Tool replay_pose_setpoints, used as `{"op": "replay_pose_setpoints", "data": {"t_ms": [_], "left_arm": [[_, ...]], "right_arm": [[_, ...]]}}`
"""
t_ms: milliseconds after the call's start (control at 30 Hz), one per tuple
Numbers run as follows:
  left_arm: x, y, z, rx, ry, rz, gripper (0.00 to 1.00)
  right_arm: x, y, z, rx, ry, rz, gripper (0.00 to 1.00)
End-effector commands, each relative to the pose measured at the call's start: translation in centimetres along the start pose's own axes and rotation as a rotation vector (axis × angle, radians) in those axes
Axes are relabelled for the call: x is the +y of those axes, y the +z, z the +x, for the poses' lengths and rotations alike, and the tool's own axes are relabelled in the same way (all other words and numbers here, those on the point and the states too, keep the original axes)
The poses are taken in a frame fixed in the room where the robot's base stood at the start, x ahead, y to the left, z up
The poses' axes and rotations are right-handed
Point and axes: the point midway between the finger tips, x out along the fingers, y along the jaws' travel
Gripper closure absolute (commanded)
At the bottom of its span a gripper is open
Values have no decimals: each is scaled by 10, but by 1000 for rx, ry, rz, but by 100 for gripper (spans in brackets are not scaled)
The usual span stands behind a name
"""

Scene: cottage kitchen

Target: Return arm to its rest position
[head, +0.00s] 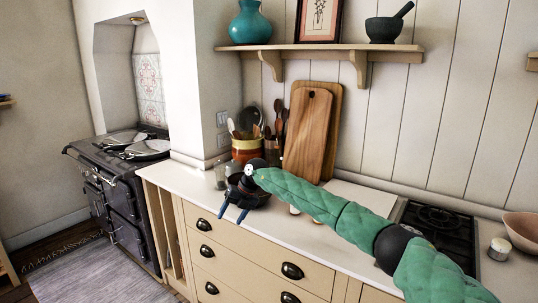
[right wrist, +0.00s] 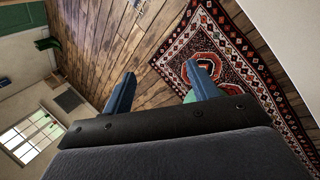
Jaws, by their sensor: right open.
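My right arm (head: 325,205), in a green quilted cover, reaches from the lower right across the counter (head: 285,225) towards the left. My right gripper (head: 233,216) is at its end, above the counter's front edge and pointing down, with blue fingers apart. In the right wrist view my right gripper (right wrist: 161,70) is open, with nothing between its fingers. My left gripper is in neither view.
A hob (head: 437,222) and a bowl (head: 522,231) are at right. A shelf (head: 330,47) hangs above. A patterned rug (right wrist: 240,75) lies on the wooden floor.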

Motion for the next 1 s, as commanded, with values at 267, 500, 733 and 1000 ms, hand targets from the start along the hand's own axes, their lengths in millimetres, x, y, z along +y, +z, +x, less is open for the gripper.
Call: {"op": "replay_pose_setpoints", "data": {"t_ms": [267, 500, 733, 1000], "left_arm": [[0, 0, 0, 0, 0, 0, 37], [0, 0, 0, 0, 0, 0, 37], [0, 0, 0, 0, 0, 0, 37], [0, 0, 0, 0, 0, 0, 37]], "right_arm": [[62, -36, 82, -69, 418, 39, 41], [98, -60, 113, -164, 748, 162, 41], [106, -77, 123, -277, 1019, 351, 41], [78, -94, 127, -428, 1262, 652, 41]]}}
